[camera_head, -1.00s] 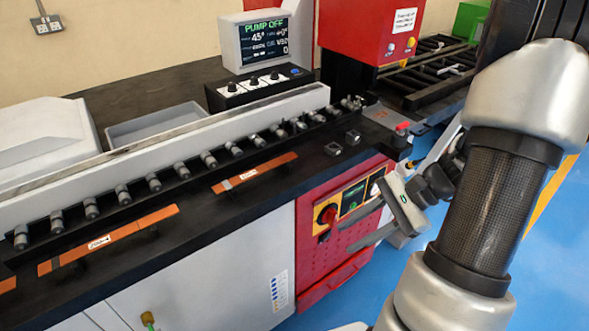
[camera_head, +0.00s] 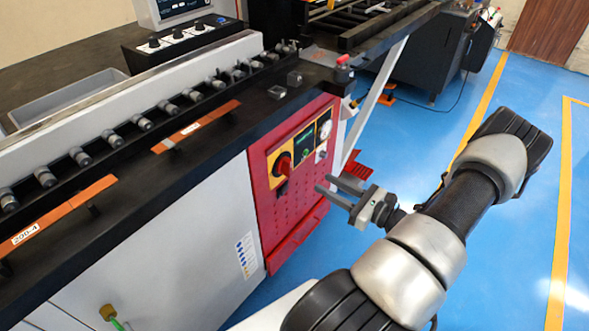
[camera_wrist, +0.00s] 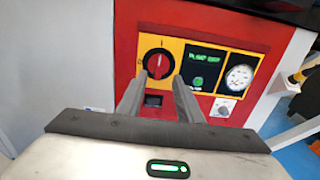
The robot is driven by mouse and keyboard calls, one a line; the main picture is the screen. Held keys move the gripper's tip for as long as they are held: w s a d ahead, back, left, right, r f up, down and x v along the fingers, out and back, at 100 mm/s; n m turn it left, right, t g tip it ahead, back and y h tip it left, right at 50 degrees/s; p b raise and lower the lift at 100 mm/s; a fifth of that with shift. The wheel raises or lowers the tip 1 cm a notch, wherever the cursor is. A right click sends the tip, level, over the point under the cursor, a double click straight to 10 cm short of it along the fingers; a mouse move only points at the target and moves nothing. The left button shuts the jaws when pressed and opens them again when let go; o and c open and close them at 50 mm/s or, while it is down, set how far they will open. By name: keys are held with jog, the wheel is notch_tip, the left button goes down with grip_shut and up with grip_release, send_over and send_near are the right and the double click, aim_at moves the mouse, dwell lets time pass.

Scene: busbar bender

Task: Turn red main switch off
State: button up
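The red main switch (camera_head: 282,165) is a round red rotary knob on a yellow plate, on the red front panel (camera_head: 290,215) of the bench. In the wrist view the knob (camera_wrist: 158,64) faces me, with a mark above it and a white mark on its face. My gripper (camera_head: 322,183) is in front of the panel, to the right of the switch, fingers pointing at the panel. In the wrist view my gripper's (camera_wrist: 157,80) two fingers stand apart with nothing between them, their tips just below the knob in the picture. They appear short of touching it.
Right of the switch are a dark display with green text (camera_wrist: 207,57), a green button (camera_wrist: 198,83), a round gauge (camera_wrist: 239,78) and a small grey knob (camera_wrist: 222,108). A dark slot (camera_wrist: 153,100) sits below the switch. Blue floor (camera_head: 420,110) is open to the right.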

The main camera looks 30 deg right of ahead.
aim_at(291, 166)
jog(key=b+x, duration=0.1)
jog(key=x, duration=1.1)
jog(key=shift+w+a, duration=0.1)
jog(key=shift+w, duration=0.05)
grip_shut()
